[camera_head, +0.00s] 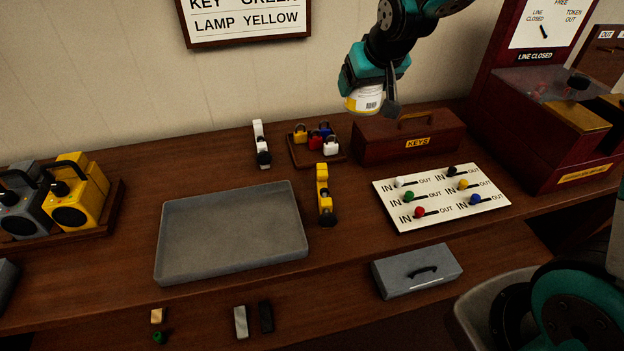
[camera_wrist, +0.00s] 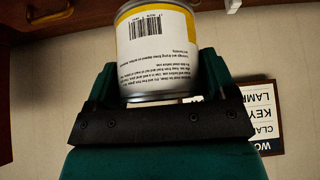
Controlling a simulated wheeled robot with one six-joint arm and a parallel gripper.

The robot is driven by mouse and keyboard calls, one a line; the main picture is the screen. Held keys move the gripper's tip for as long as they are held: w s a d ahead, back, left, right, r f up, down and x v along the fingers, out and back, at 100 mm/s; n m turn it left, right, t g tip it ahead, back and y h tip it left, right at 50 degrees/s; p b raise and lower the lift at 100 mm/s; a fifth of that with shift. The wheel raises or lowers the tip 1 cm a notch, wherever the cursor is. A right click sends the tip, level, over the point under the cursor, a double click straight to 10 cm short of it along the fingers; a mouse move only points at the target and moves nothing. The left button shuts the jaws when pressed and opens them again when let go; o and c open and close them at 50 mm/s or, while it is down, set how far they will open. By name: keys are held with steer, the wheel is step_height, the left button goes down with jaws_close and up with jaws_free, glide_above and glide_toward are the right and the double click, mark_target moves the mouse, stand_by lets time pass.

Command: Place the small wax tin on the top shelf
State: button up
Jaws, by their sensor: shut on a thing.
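The small wax tin (camera_head: 361,100) is white and yellow with a barcode label. My gripper (camera_head: 372,92) is shut on it and holds it in the air above the brown keys box. In the wrist view the tin (camera_wrist: 160,50) sits between the two fingers, its label text upside down. The tin's far end is cut off by the frame's top edge. No shelf on the wall can be made out in either view.
A keys box (camera_head: 370,140), a padlock tray (camera_head: 304,162) and a lever board (camera_head: 392,212) stand on the wooden desk. A red-brown cabinet (camera_head: 510,120) rises at right. A wall sign (camera_head: 250,38) hangs at upper left. The grey tray (camera_head: 232,235) is empty.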

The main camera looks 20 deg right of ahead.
step_height(320, 180, down, 2)
steer(key=shift+f+b, duration=0.1)
steer(key=shift+b, duration=0.45)
step_height(320, 180, down, 20)
steer(key=shift+r+p, duration=0.15)
steer(key=shift+p, duration=0.8)
steer(key=o, duration=0.7)
steer(key=shift+f, duration=0.2)
steer(key=shift+o, duration=0.6)
steer(key=shift+r, duration=0.15)
